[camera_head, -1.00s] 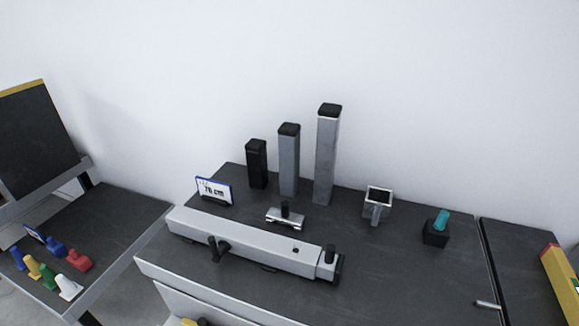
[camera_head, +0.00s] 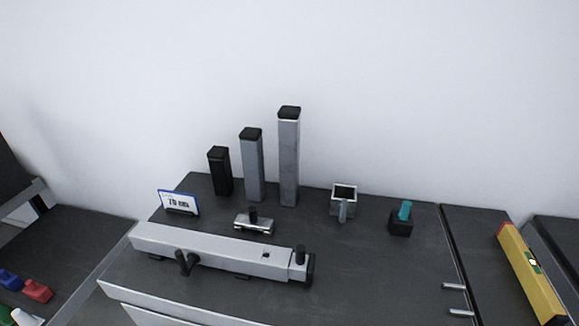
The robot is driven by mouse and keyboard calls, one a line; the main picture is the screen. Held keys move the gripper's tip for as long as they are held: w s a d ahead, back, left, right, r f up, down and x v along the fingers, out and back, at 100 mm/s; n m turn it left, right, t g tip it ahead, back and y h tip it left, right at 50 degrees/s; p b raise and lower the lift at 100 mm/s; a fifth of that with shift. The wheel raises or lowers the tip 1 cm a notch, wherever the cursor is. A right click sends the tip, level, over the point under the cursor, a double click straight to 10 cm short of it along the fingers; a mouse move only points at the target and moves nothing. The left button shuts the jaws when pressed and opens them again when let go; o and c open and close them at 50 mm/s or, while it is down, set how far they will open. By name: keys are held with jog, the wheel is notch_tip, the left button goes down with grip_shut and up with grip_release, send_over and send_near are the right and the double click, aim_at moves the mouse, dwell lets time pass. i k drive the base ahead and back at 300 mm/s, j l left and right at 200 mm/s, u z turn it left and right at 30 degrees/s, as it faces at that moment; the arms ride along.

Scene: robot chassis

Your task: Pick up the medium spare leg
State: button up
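Three upright legs stand in a row at the back of the dark table. The medium spare leg (camera_head: 252,166) is grey with a black cap and stands in the middle. The short black leg (camera_head: 220,172) is to its left, and the tall grey leg (camera_head: 289,158) is to its right. Small gaps separate them. My gripper is not in view.
In front lie a small metal clamp piece (camera_head: 254,222) and a long grey beam (camera_head: 215,249) with black knobs. A sign (camera_head: 178,203) stands left. A square metal socket (camera_head: 344,199) and a teal-topped black block (camera_head: 401,220) stand right. A yellow level (camera_head: 530,272) lies far right.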

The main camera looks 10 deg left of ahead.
aim_at(251, 141)
jog(key=i+j+u, duration=0.35)
jog(key=j, duration=0.4)
jog(key=i+j+u, duration=0.35)
jog(key=j, duration=0.3)
jog(key=i+j+u, duration=0.35)
jog(key=i+j, duration=0.15)
jog(key=i, duration=0.1)
